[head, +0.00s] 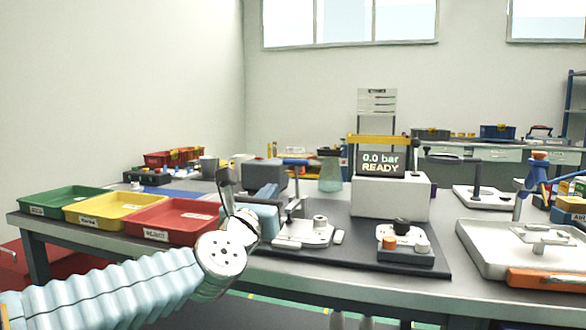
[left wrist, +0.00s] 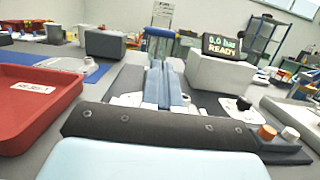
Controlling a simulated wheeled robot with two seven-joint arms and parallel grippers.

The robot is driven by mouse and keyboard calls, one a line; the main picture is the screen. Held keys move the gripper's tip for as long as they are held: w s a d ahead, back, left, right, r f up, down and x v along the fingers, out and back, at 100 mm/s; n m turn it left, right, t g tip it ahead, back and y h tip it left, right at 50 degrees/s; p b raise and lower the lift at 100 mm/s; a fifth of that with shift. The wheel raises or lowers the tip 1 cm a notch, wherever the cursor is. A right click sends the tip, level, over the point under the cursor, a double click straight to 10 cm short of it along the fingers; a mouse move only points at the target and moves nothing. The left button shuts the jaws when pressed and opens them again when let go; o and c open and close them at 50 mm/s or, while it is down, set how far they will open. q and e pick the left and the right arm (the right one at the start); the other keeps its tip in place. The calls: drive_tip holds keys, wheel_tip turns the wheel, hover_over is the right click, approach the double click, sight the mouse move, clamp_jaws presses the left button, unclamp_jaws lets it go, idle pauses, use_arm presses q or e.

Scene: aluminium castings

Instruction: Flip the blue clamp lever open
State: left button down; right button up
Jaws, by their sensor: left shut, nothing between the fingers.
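The blue clamp lever (head: 295,162) is a short blue bar lying roughly level on top of an upright clamp at the left part of the dark fixture plate. In the left wrist view the blue lever (left wrist: 158,32) shows beyond my fingertips. My left gripper (head: 268,193) is shut and empty, pointing away from me over the plate's left end. In the left wrist view its two blue-grey fingers (left wrist: 157,70) lie side by side, short of the lever, with a visible gap, and hide part of the clamp's lower body.
A red tray (head: 172,231), a yellow tray (head: 100,222) and a green tray (head: 48,209) line the left table edge. A white box with a "0.0 bar READY" display (head: 381,163) stands behind the dark plate (head: 345,256). An orange and a white knob sit front right.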

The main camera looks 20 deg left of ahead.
sight(294, 163)
use_arm(q)
drive_tip(key=shift+w, duration=0.1)
drive_tip(key=w+r+p, duration=0.1)
drive_tip(key=w, duration=0.3)
drive_tip(key=w+p, duration=0.1)
drive_tip(key=w, duration=0.3)
drive_tip(key=w+r+p, duration=0.1)
drive_tip(key=w, duration=0.3)
drive_tip(key=shift+w+d+r+p, duration=0.15)
drive_tip(key=shift+d+r+p, duration=0.05)
drive_tip(key=shift+r+p, duration=0.15)
drive_tip(key=shift+w, duration=0.65)
use_arm(e)
drive_tip(key=shift+s+a+r, duration=0.1)
drive_tip(key=shift+a+r, duration=0.1)
drive_tip(key=shift+r, duration=0.45)
drive_tip(key=shift+s+a+r, duration=0.1)
drive_tip(key=shift+a+r, duration=0.15)
drive_tip(key=shift+r, duration=0.4)
drive_tip(key=shift+s+a+r, duration=0.1)
drive_tip(key=shift+a+r, duration=0.1)
drive_tip(key=shift+r, duration=0.45)
use_arm(q)
drive_tip(key=shift+w+r, duration=0.1)
use_arm(e)
drive_tip(key=shift+d, duration=0.15)
